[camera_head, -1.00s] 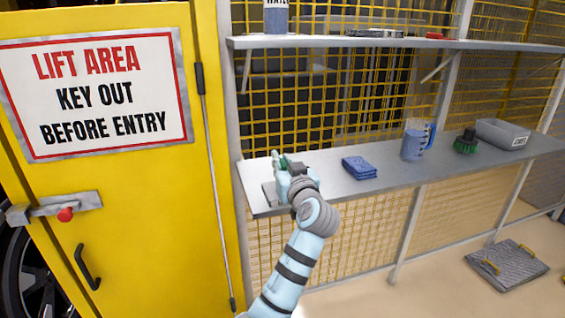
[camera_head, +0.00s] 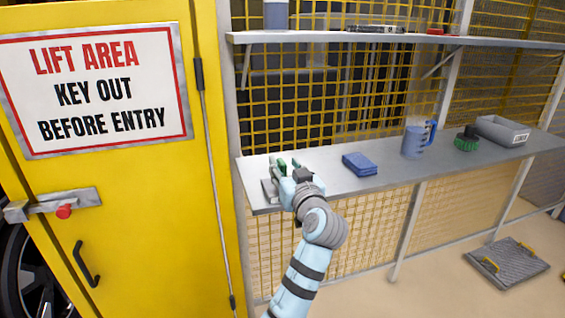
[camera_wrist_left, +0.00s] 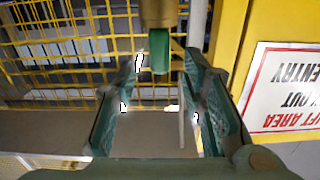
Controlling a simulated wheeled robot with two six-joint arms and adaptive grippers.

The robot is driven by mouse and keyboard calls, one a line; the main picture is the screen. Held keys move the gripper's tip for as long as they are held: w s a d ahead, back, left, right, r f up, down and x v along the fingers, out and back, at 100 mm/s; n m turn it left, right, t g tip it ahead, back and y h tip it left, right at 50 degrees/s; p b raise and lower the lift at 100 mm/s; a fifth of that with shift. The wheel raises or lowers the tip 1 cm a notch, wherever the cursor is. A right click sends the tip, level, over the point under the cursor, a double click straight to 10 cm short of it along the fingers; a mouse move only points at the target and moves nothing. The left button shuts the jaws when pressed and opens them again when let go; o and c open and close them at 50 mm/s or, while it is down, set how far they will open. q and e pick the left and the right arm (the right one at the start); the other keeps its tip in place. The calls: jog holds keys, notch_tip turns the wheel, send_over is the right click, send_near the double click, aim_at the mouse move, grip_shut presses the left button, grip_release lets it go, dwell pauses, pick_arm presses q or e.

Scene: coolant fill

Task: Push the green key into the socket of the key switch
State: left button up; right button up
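My left gripper (camera_head: 288,162) is over the left end of the lower shelf. Its two green fingers also show in the left wrist view (camera_wrist_left: 162,70), apart and open. Between and beyond their tips is a narrow green piece, which looks like the green key (camera_wrist_left: 160,54), with visible gaps on both sides. It meets a brass-coloured cylinder (camera_wrist_left: 158,12) at the picture's top edge; how far it sits in that is unclear. A small grey block (camera_head: 267,189), perhaps part of the key switch, stands left of the gripper, partly hidden. The socket cannot be made out. My right gripper is not in view.
Yellow mesh stands behind. A yellow door (camera_head: 150,220) with a sign is close on the left.

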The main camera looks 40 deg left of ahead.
pick_arm(q)
jog(key=v, duration=0.4)
jog(key=shift+s+d+r, duration=0.1)
jog(key=shift+s+d, duration=0.1)
jog(key=shift+d, duration=0.1)
jog(key=shift+a, duration=0.1)
